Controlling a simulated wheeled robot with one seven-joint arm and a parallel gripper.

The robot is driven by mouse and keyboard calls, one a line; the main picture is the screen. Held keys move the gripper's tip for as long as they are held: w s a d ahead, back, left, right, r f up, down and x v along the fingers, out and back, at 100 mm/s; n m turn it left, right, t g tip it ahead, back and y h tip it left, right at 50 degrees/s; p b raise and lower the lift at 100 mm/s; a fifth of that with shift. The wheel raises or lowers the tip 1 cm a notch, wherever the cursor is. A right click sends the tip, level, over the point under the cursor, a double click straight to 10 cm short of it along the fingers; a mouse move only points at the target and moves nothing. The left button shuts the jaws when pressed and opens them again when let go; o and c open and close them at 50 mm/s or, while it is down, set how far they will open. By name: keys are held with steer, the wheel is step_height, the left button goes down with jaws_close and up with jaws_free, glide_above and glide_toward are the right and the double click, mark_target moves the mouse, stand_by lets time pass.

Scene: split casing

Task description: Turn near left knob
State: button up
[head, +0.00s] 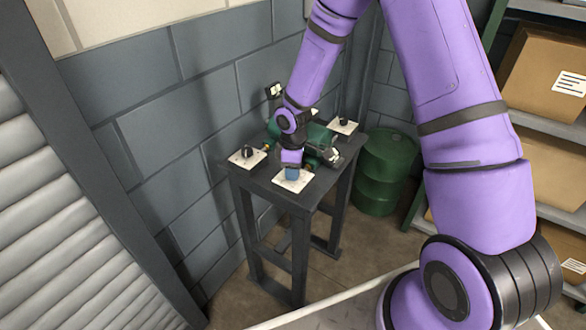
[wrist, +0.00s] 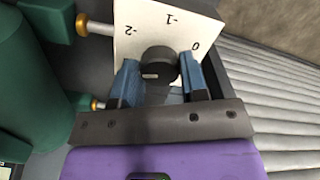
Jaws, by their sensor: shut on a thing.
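The knob (wrist: 160,66) is black and round, on a white plate (wrist: 135,20) marked 0, -1 and -2 in the wrist view. A short pale line shows on the knob. My gripper (head: 292,172) is at the near front plate (head: 286,185) on the dark table, and its blue fingers are shut on the knob from both sides. In the head view the gripper hides this knob. Another black knob (head: 247,151) sits on a white plate at the table's left, and one more (head: 343,120) at the back right.
A green casing (head: 317,134) lies on the table (head: 300,200) close beside my gripper. Brass-tipped pins (wrist: 95,105) stick out from it towards the plate. A green barrel (head: 384,172) stands right of the table, and shelves with boxes (head: 545,75) are further right. A block wall is behind.

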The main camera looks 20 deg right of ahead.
steer(key=shift+n, duration=1.3)
steer(key=o, duration=0.9)
steer(key=shift+o, duration=0.2)
step_height(320, 180, up, 11)
steer(key=shift+f, duration=0.1)
